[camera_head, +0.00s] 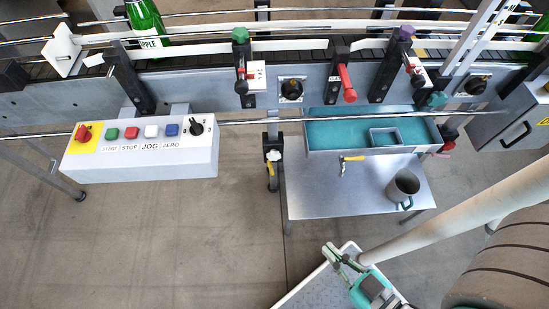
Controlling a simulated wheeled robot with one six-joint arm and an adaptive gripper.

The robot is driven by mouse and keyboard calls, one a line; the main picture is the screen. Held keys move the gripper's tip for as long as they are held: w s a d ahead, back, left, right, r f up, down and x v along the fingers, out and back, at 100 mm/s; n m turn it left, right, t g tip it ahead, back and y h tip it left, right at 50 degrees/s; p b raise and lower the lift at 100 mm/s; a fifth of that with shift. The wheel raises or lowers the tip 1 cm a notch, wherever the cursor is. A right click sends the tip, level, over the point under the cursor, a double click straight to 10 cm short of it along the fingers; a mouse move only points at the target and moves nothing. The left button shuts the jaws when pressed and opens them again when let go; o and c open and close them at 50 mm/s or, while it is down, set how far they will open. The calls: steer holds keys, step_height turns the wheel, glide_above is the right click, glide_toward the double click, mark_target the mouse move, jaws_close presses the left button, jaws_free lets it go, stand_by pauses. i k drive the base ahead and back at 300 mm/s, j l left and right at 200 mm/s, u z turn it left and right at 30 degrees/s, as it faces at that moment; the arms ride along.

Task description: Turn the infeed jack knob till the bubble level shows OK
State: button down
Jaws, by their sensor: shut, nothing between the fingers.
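My gripper (338,256), grey and teal, is low in the view over a pale tray-like surface; it is shut and empty. It is apart from the conveyor and its knobs. A black bracket (272,150) on a conveyor leg carries a small pale knob (273,156), with a yellow part below it. This may be the infeed jack knob, but I cannot read a label. Two black round knobs sit on the conveyor's side rail, one at the middle (291,89) and one at the right (476,85). I cannot make out a bubble level or its reading.
A control box (140,165) with buttons stands at left. A teal-lined tray (345,132) and a steel shelf (325,195) holding a grey mug (402,187) are at right of centre. A green bottle (146,22) stands on the conveyor. Floor is open at lower left.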

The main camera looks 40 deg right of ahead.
mark_target(273, 156)
steer(key=z, duration=0.25)
steer(key=k+l+z, duration=0.15)
steer(key=z, duration=0.25)
steer(key=k+l+z, duration=0.1)
steer(key=l+z, duration=0.5)
steer(key=z, duration=0.15)
steer(key=k+l+z, duration=0.1)
steer(key=l, duration=1.05)
steer(key=k+l+z, duration=0.15)
steer(key=l, duration=0.4)
steer(key=u, duration=1.85)
steer(key=i+j+z, duration=0.2)
steer(key=i+j, duration=1.5)
steer(key=i, duration=0.1)
